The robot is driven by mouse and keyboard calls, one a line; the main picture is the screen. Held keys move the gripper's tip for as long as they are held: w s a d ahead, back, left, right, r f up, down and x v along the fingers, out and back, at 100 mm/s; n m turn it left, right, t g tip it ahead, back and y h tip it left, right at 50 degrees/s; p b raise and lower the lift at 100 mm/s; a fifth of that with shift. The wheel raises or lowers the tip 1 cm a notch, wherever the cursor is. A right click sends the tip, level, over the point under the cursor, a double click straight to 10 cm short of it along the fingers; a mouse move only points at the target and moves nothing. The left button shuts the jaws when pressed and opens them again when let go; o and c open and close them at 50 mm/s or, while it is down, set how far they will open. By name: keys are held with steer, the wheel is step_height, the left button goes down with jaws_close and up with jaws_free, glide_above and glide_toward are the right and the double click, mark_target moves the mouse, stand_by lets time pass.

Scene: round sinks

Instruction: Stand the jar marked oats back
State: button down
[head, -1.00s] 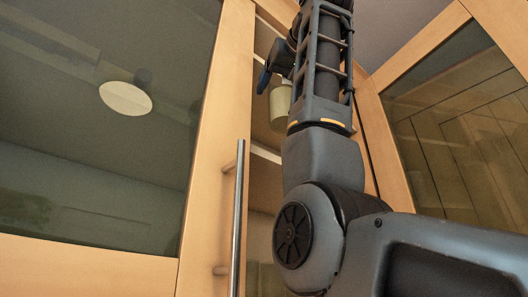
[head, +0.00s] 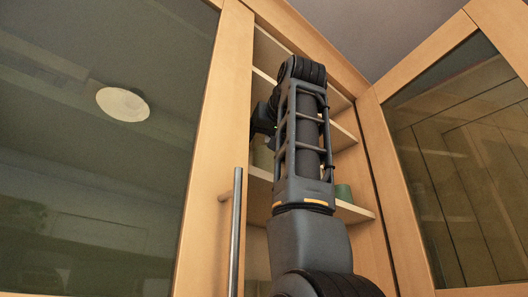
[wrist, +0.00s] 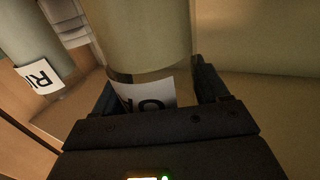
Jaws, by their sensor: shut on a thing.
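My gripper (wrist: 157,92) is shut on a pale, olive-cream jar (wrist: 148,35), with one finger on each side of it. The jar's white label (wrist: 147,93) is partly hidden by the gripper; a letter like O shows, and the rest of the word cannot be read. In the head view, my arm reaches into the open cabinet, and a pale piece of what seems to be this jar (head: 264,157) shows beside the arm. Whether the jar touches a shelf is hidden.
A grey-green jar (wrist: 30,45) with a label starting RI stands close at left in the wrist view. A green container (head: 343,193) sits on a cabinet shelf (head: 352,212) right of my arm. Glass doors with a metal handle (head: 236,235) flank the narrow opening.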

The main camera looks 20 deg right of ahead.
steer(key=shift+f, duration=0.25)
jaws_free()
steer(key=shift+r, duration=0.3)
steer(key=s+b, duration=0.1)
steer(key=s, duration=0.3)
steer(key=s+b, duration=0.2)
steer(key=s, duration=0.2)
steer(key=s+a+b, duration=0.1)
steer(key=s, duration=0.3)
steer(key=shift+f+b, duration=0.1)
steer(key=shift+b, duration=0.2)
